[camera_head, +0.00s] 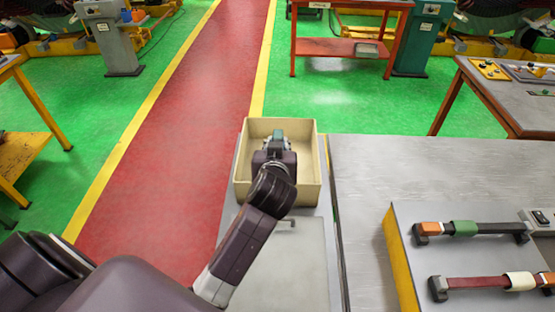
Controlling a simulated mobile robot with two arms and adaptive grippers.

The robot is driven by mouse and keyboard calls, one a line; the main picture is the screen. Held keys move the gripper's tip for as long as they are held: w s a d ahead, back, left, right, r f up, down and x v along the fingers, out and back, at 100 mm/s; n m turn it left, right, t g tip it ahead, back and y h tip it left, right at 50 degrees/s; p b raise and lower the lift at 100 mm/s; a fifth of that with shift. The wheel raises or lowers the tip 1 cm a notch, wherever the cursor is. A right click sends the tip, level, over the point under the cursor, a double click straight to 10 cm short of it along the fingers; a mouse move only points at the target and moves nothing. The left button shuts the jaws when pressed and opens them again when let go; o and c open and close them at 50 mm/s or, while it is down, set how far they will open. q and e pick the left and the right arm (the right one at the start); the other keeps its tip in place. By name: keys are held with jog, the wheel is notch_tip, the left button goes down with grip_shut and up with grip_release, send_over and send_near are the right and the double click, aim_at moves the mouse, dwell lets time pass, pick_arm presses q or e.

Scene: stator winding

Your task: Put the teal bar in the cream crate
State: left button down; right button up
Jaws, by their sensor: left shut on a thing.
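The cream crate (309,194) stands open on a grey cabinet top in the middle of the view. My left gripper (277,143) is over the crate's opening, pointing away toward its far wall. It is shut on the teal bar (278,136), of which only a small piece shows at the fingertips; the gripper hides the rest. I cannot tell whether the bar touches the crate floor. My right gripper is not in view.
A grey worktable (370,165) adjoins on the right. On it a yellow-sided stand (398,259) bears an orange-green-black bar (497,228) and a red-and-cream bar (477,283). The crate's visible floor looks empty. A red walkway (190,130) runs left.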

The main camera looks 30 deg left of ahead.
pick_arm(q)
notch_tip(320, 180, down, 6)
jog(key=shift+f, duration=0.2)
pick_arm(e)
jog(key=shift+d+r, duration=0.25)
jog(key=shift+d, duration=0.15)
pick_arm(q)
jog(key=shift+f, duration=0.65)
jog(key=c, duration=1.7)
grip_release()
jog(key=shift+r, duration=0.1)
jog(key=shift+c, duration=0.2)
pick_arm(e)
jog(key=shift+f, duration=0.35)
